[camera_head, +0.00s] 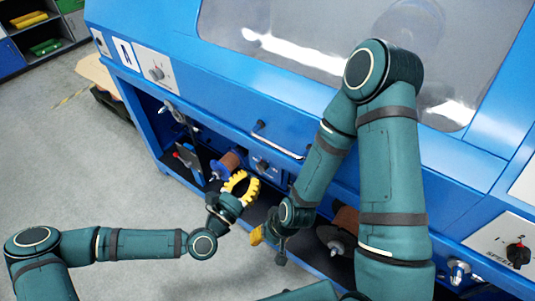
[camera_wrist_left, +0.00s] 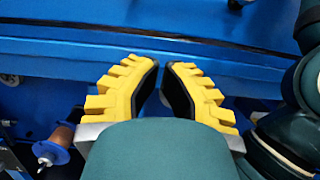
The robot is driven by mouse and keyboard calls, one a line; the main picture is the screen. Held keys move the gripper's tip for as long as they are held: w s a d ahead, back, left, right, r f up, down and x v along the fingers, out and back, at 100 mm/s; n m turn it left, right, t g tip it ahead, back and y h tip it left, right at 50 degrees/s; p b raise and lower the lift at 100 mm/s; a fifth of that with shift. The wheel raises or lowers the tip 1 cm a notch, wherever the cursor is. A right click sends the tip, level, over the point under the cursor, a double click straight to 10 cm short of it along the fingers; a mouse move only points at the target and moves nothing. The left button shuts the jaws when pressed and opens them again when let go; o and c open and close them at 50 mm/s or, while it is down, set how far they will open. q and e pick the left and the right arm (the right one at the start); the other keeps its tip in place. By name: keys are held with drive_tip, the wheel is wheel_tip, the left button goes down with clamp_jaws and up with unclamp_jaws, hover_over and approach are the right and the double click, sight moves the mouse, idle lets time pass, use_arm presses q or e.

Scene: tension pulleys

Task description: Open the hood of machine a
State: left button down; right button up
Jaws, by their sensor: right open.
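Machine a, a blue cabinet with an "A" label (camera_head: 123,52), fills the upper part of the head view. Its hood has a large clear window (camera_head: 290,45) and looks closed, lying flush with the frame. A silver bar handle (camera_head: 277,141) is on the front below the window. My left gripper (camera_head: 243,186), yellow-toothed, is below and left of the handle, apart from it. In the left wrist view its fingers (camera_wrist_left: 161,70) are empty with a narrow gap between the tips. My right gripper (camera_head: 257,237) is lower, open, near the left arm's wrist; its fingers are partly hidden.
Spools (camera_head: 229,162) sit in the open bay under the front panel; one also shows in the left wrist view (camera_wrist_left: 58,143). A knob panel (camera_head: 156,68) is at left and a speed dial (camera_head: 518,254) at lower right. Grey floor (camera_head: 80,160) is clear at left.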

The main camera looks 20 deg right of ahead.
sight(274, 135)
use_arm(q)
drive_tip(key=w+d+r, duration=0.2)
drive_tip(key=d, duration=0.1)
drive_tip(key=w+d+r, duration=0.3)
drive_tip(key=shift+r, duration=0.2)
drive_tip(key=shift+s+a+r, duration=0.1)
drive_tip(key=shift+s+r, duration=0.1)
drive_tip(key=shift+r, duration=0.1)
drive_tip(key=shift+a+r, duration=0.1)
idle(0.4)
